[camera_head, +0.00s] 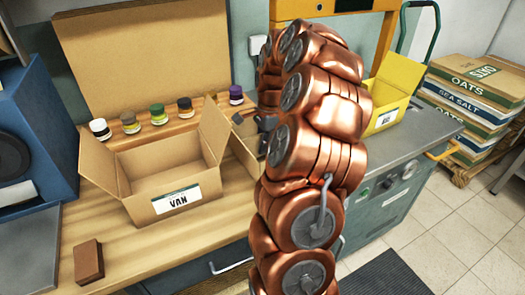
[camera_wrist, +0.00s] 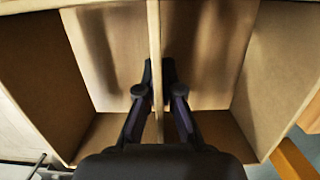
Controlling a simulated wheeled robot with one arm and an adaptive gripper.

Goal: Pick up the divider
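The divider (camera_wrist: 155,35) is a thin, upright tan cardboard panel that splits an open box (camera_wrist: 28,80) into two compartments in the wrist view. My gripper (camera_wrist: 158,75) reaches down into the box with one dark finger on each side of the divider. Its fingertips are drawn in close against the panel and look shut on it. In the head view, my gripper (camera_head: 266,122) is a small dark shape mostly hidden by my copper-coloured arm. The box (camera_head: 246,152) shows only partly there, and the divider cannot be made out. Both compartments look empty.
An open cardboard box labelled VAN (camera_head: 178,200) stands just left on the wooden bench. Several small jars (camera_head: 158,114) line the bench behind it. A brown block (camera_head: 88,261) lies at the front left. A yellow bin (camera_head: 395,92) stands right of my arm.

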